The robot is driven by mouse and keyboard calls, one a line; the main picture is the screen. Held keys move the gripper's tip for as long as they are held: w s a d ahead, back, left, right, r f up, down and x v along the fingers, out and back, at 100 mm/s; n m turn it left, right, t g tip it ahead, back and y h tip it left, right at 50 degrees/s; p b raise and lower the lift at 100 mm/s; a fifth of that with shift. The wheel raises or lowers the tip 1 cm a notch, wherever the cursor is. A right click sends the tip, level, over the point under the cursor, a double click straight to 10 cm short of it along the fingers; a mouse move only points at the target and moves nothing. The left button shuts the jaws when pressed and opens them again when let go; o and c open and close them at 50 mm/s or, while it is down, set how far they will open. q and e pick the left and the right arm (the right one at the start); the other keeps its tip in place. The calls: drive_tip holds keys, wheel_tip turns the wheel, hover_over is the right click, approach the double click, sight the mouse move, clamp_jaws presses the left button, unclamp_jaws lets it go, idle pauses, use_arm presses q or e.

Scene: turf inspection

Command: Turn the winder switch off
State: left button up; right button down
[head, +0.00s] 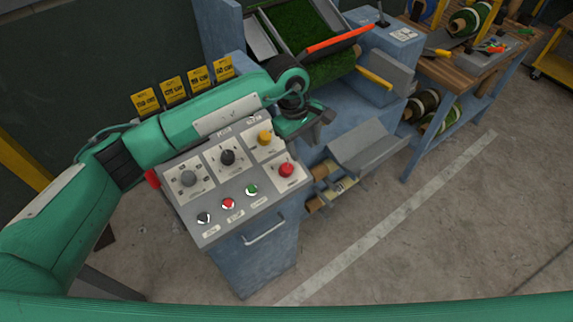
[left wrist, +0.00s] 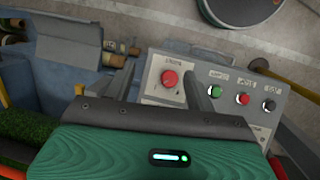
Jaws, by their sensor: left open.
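The control panel (head: 225,222) has a sloped grey face with a grey knob (head: 188,178), a black knob (head: 227,157), a yellow knob (head: 264,138) and a red knob (head: 286,170). I cannot read clearly which label is the winder's. My left gripper (head: 315,123) hangs open just beyond the panel's far right corner, above the red knob in the picture. In the left wrist view, the red knob (left wrist: 170,78) shows between the open fingers, apart from them. The gripper's body hides the panel's other knobs there. My right gripper is out of view.
Black, red and green buttons (head: 251,190) line the panel's near edge, above a handle (head: 264,233). A red part (head: 152,179) sits on its left side. The turf machine (head: 310,50) stands behind. A wooden bench (head: 465,65) with rolls is at right. Floor in front is clear.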

sight(286, 166)
use_arm(q)
drive_tip(key=w+a+y, duration=0.2)
drive_tip(key=w+a, duration=0.1)
drive_tip(key=a, duration=0.1)
drive_tip(key=shift+t, duration=0.4)
wheel_tip(286, 166, down, 12)
drive_tip(key=p, duration=0.6)
drive_tip(key=shift+s+a+r, duration=0.1)
drive_tip(key=shift+s+r, duration=0.05)
drive_tip(key=shift+r, duration=0.1)
drive_tip(key=shift+f, duration=0.7)
